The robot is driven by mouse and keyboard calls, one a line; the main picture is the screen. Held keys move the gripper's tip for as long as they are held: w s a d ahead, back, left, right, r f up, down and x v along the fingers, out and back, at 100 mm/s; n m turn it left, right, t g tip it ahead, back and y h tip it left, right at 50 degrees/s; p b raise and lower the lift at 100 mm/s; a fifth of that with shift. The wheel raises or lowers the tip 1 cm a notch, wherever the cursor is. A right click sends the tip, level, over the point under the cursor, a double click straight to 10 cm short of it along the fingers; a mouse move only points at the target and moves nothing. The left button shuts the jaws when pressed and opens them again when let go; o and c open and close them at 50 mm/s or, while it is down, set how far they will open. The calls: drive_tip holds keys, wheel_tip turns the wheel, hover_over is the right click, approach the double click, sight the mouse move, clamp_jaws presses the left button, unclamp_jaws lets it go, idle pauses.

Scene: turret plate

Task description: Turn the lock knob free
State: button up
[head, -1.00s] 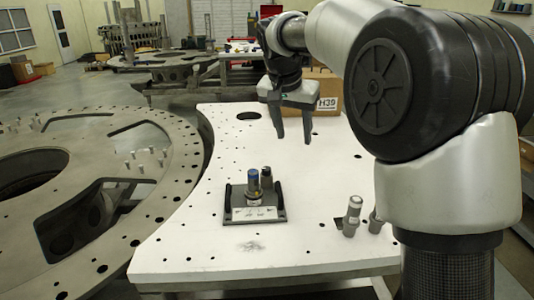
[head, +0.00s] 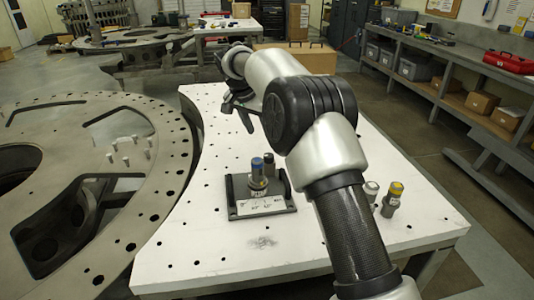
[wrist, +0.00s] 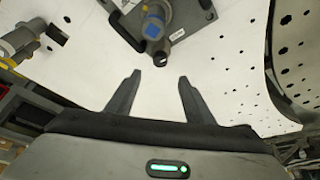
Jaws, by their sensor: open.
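A dark fixture plate (head: 285,206) with a white label lies on the white table. A grey knob with a blue top (head: 257,173) stands upright on it, with a darker, black-topped post (head: 269,160) close behind. I cannot tell for sure which is the lock knob. In the wrist view the blue-topped knob (wrist: 153,27) and the dark-ended post (wrist: 162,52) show just beyond my fingertips. My gripper (wrist: 160,80) is open and empty, apart from both. In the head view my gripper (head: 247,112) is above the table behind the fixture, partly hidden by my arm.
A grey-topped cylinder (head: 370,191) and a yellow-topped one (head: 391,200) stand right of the fixture, near my arm. A large round metal plate (head: 165,160) with holes and pegs is on the left. A cardboard box (head: 290,52) is at the back. The table front is clear.

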sight(268, 156)
drive_tip(key=p+x, duration=0.1)
drive_tip(key=x, duration=1.1)
drive_tip(key=shift+f, duration=0.3)
drive_tip(key=c, duration=1)
drive_tip(key=shift+c, duration=0.2)
